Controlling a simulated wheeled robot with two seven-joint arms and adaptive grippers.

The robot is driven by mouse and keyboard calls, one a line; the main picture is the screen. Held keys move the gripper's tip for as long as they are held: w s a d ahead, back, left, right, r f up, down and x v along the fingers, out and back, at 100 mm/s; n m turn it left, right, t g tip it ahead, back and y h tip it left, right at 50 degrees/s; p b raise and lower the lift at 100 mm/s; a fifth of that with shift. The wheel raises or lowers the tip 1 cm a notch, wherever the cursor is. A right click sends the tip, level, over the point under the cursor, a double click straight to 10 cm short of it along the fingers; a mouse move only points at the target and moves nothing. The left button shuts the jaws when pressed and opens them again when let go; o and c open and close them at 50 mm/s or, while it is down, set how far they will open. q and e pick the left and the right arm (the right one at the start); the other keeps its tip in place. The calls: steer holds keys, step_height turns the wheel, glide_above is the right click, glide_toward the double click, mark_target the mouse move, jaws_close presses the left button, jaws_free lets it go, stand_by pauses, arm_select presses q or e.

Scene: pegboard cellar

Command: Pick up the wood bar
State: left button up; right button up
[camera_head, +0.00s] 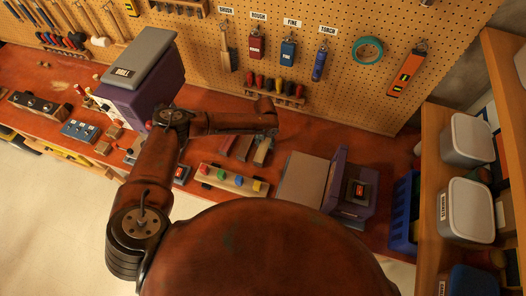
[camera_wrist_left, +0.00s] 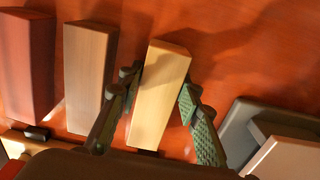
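The wood bar (camera_wrist_left: 162,85) is the pale yellow block in the left wrist view, on the red-brown bench top. In the head view a bar (camera_head: 262,152) lies just below my left gripper (camera_head: 268,118), as the rightmost of three bars. In the left wrist view my left gripper (camera_wrist_left: 160,88) is open, with one green ribbed finger on each side of the wood bar. The fingertips are close to its sides; I cannot tell whether they touch. My right gripper is not in view.
A tan bar (camera_wrist_left: 90,75) and a reddish bar (camera_wrist_left: 27,60) lie left of the wood bar. A grey object (camera_wrist_left: 262,135) is close on the right. The head view shows a block with coloured pegs (camera_head: 233,180) and a purple machine (camera_head: 352,185) nearby. A pegboard (camera_head: 380,60) stands behind.

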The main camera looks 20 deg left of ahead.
arm_select(q)
steer(key=c, duration=0.7)
steer(key=shift+r, duration=0.1)
steer(key=shift+c, duration=0.2)
